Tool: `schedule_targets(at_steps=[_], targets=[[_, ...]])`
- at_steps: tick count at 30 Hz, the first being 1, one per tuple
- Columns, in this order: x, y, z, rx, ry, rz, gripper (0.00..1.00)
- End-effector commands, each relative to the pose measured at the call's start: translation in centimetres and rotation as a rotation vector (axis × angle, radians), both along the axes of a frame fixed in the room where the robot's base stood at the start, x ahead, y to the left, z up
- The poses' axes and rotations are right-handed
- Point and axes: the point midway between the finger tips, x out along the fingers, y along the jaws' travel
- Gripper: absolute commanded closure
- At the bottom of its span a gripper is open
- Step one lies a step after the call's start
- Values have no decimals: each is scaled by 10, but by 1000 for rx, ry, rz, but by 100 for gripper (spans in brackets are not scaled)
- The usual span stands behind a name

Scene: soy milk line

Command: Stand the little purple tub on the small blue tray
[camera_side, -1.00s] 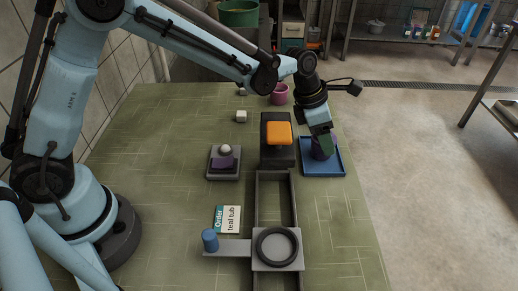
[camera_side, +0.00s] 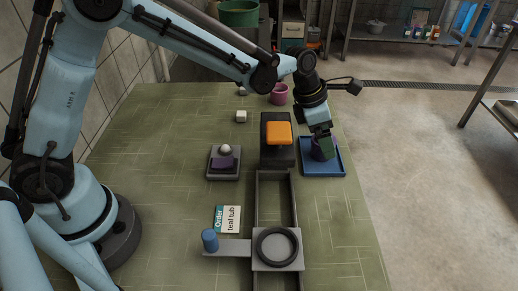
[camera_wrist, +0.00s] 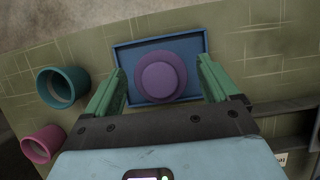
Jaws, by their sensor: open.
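The little purple tub (camera_wrist: 162,76) stands upright on the small blue tray (camera_wrist: 197,42), near its middle, in the wrist view. In the side view the tub (camera_side: 318,155) is partly hidden by my fingers, above the blue tray (camera_side: 335,171). My gripper (camera_wrist: 158,84) is open, with one green finger on each side of the tub and a visible gap at both sides. In the side view my gripper (camera_side: 322,148) is low over the tray.
A teal tub (camera_wrist: 62,88) and a pink tub (camera_wrist: 42,144) stand beside the tray. A dark block with an orange pad (camera_side: 279,133) is left of the tray. An order card (camera_side: 227,219) reads "teal tub". A ring fixture (camera_side: 278,248) is in front.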

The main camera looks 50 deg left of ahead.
Motion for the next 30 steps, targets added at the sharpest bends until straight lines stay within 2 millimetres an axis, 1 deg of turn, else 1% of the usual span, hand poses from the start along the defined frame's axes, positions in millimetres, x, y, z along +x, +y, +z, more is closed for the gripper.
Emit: schedule_targets(at_steps=[5,12,18,21,24,30], targets=[[-7,7,23,-1,1,2,12],[-19,20,66,-1,1,2,12],[-27,28,94,0,0,0,12],[-30,30,102,0,0,0,12],[-31,32,106,0,0,0,12],[-31,32,108,0,0,0,12]])
